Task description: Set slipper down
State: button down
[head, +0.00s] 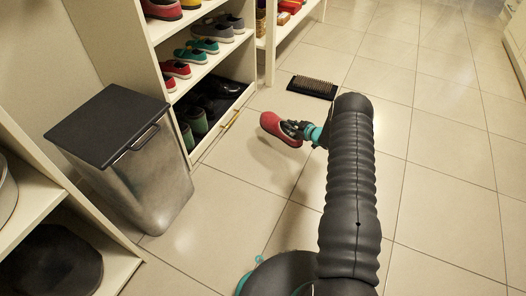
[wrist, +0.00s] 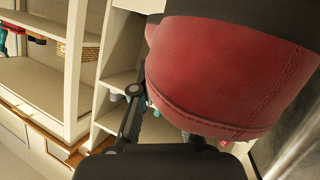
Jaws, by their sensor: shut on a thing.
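A red slipper (head: 279,128) is held out over the tiled floor, in front of the shoe cubby (head: 187,150). My gripper (head: 296,130) is shut on the slipper at its near right end. In the wrist view the red slipper (wrist: 225,75) fills the upper right, with a stitched seam and a dark band above it. One dark finger (wrist: 133,118) shows to the left of the slipper; the other finger is hidden. A shadow lies on the floor below the slipper, which appears to be off the floor.
A metal bin with a dark lid (head: 108,125) stands left of the cubby. Pairs of shoes fill the cubby shelves. A dark bristle mat (head: 312,86) lies behind the slipper. The floor (head: 440,180) on the right is clear.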

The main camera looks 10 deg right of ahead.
jog(key=shift+s+a+f+b, duration=0.15)
jog(key=shift+s+a+f, duration=0.2)
jog(key=shift+a+f, duration=1.4)
jog(key=shift+s+a+f+b, duration=0.2)
jog(key=shift+s+a+f, duration=0.15)
jog(key=shift+a+f, duration=1.4)
jog(key=shift+s+a+f+b, duration=0.15)
jog(key=shift+s+a+f, duration=0.2)
jog(key=shift+a+f, duration=1.4)
jog(key=c, duration=1.2)
grip_release()
